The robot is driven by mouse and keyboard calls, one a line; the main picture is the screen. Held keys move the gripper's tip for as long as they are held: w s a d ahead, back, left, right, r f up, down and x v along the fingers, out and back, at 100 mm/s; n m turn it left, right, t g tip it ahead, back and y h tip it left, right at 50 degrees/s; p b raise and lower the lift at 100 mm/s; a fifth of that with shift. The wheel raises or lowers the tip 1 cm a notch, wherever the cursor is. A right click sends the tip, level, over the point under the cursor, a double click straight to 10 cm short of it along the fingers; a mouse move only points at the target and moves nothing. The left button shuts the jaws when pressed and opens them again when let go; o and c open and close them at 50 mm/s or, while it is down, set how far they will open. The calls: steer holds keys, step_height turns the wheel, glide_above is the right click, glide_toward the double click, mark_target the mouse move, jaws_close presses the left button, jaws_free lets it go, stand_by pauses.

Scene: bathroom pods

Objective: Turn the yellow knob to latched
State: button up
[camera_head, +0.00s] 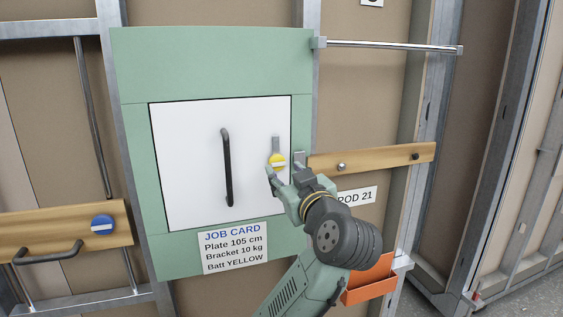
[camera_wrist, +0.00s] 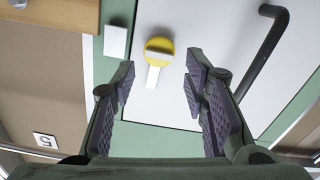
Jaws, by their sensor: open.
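The yellow knob (camera_head: 277,161) is on the right side of a white door panel (camera_head: 188,150), beside the door's right edge. In the head view a grey bar (camera_head: 275,143) points up from it, and a pale stripe crosses its face. The wrist view shows the knob (camera_wrist: 158,45) ahead, with the bar (camera_wrist: 153,77) pointing down in that picture. My gripper (camera_head: 284,177) is just below the knob. In the wrist view my gripper (camera_wrist: 160,67) is open and empty, its fingers on either side of the bar and apart from it. A grey plate (camera_head: 299,160) sits on the green frame right of the door.
A black bar handle (camera_head: 227,168) runs up the door left of the knob. A wooden rail (camera_head: 375,157) extends right. A metal rod (camera_head: 390,46) sticks out at upper right. An orange bin (camera_head: 369,281) is below. A blue knob (camera_head: 102,225) is far left.

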mark_target(279, 164)
steer(key=p+x, duration=0.1)
steer(key=x, duration=0.4)
steer(key=shift+w, duration=0.3)
steer(key=shift+c, duration=0.5)
steer(key=c, duration=0.8)
